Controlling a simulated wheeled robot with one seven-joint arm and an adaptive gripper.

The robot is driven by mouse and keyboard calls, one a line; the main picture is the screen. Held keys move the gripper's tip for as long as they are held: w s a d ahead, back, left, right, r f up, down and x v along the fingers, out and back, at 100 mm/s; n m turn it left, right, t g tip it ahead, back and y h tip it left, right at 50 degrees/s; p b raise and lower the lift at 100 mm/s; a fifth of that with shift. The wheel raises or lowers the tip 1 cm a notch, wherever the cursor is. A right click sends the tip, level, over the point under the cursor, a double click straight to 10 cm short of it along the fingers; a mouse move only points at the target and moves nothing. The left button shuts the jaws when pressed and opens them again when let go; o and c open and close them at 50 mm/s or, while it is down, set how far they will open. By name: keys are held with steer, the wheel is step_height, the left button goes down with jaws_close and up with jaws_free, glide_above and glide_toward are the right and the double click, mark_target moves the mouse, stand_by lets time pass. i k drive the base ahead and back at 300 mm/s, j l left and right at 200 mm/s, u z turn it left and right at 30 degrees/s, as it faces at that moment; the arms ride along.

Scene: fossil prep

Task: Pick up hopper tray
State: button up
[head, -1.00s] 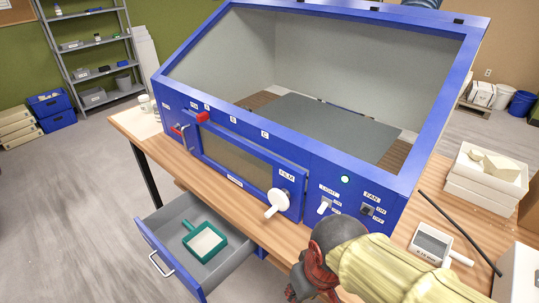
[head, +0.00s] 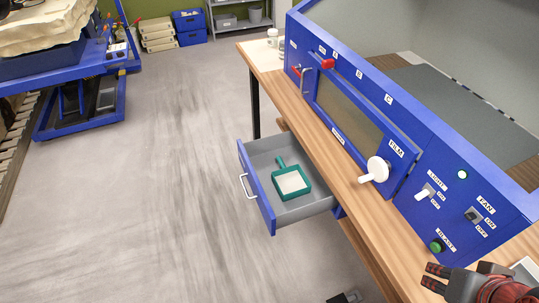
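The hopper tray (head: 280,193) looks like a small green square tray with a short handle and pale contents. It lies in the open grey drawer (head: 314,207) under the workbench, its handle toward the back left. My gripper (head: 432,279) is at the lower right, partly cut off by the frame edge. Its dark fingers point left, well apart from the tray. Nothing shows between them, and I cannot tell how far open they are.
The blue blasting cabinet (head: 400,150) stands on the wooden bench (head: 300,113), with a white film knob (head: 376,170) and switches on its front. The bench edge lies between my gripper and the drawer. Grey floor (head: 150,200) is clear left of the drawer. A blue cart (head: 80,125) stands far left.

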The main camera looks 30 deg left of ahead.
mark_target(291, 183)
steer(key=u, duration=1.55)
